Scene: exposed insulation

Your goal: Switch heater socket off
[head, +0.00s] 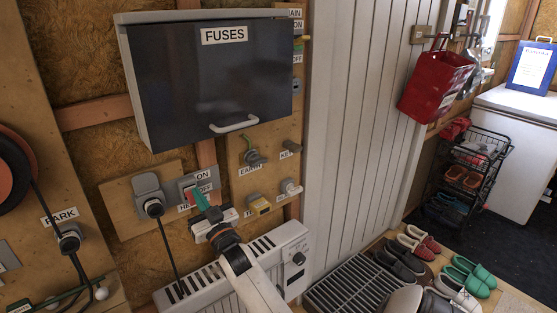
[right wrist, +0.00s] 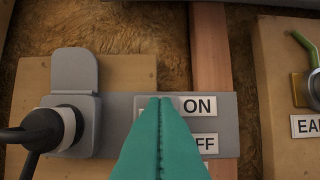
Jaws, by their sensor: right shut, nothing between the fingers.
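The grey heater socket (head: 149,190) is on a wooden board below the fuse box, with a black plug and cable in it. Its switch plate (head: 187,186) is just to the right, with an ON label (head: 203,174) and a partly hidden label starting "HE". My right gripper (head: 201,199) has teal fingers, shut and empty, in front of the switch. In the right wrist view the fingertips (right wrist: 161,100) overlap the switch (right wrist: 143,104), left of the ON label and a partly covered OFF label (right wrist: 206,144). Contact and the rocker's position cannot be told. My left gripper is not in view.
The fuse box (head: 210,80) juts out above the switch. A white radiator (head: 275,258) stands below, by my right arm. The EARTH switch (head: 254,157) and other switches sit on a board to the right. Shoes (head: 410,258) and a floor grate (head: 352,288) lie at the lower right.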

